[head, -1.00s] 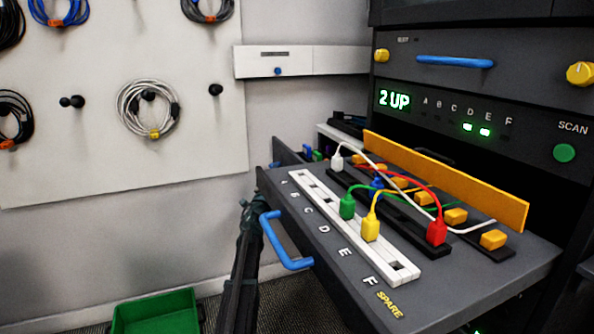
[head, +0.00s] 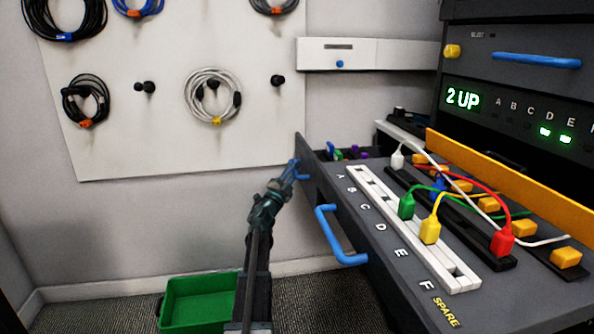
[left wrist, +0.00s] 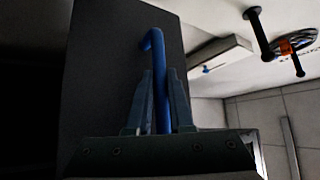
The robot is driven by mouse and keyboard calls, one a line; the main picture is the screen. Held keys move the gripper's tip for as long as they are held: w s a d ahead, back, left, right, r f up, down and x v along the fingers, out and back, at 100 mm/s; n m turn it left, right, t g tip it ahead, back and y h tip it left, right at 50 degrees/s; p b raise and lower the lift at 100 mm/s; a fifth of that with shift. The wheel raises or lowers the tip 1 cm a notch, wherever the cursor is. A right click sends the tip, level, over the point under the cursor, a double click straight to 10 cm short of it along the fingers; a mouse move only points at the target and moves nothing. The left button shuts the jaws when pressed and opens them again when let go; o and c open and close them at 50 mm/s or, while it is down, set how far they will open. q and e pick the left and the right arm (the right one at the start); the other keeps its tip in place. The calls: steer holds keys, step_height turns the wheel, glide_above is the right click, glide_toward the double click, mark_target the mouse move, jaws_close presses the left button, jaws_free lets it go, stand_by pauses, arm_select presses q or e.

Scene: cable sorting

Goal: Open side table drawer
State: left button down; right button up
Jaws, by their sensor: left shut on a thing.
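The side table drawer has a dark grey front (head: 311,163) left of the lettered console. It stands at least partly open, with small blue, green and purple items (head: 352,154) visible behind the front. My left gripper (head: 287,180) is at the drawer's blue bar handle (head: 298,165). In the left wrist view my left gripper (left wrist: 160,95) has a finger on each side of the blue handle (left wrist: 156,52), shut on it, against the dark drawer front (left wrist: 105,70). My right gripper is not in view.
The grey console (head: 400,262) with a larger blue handle (head: 330,238) and plugged cables juts out right of my left arm. A green bin (head: 196,302) stands on the floor beside the arm. Cable coils hang on the white wall board (head: 160,145).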

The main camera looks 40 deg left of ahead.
arm_select(q)
steer(key=c, duration=1.1)
jaws_free()
steer(key=shift+b+v, duration=2.7)
steer(key=shift+v, duration=4.25)
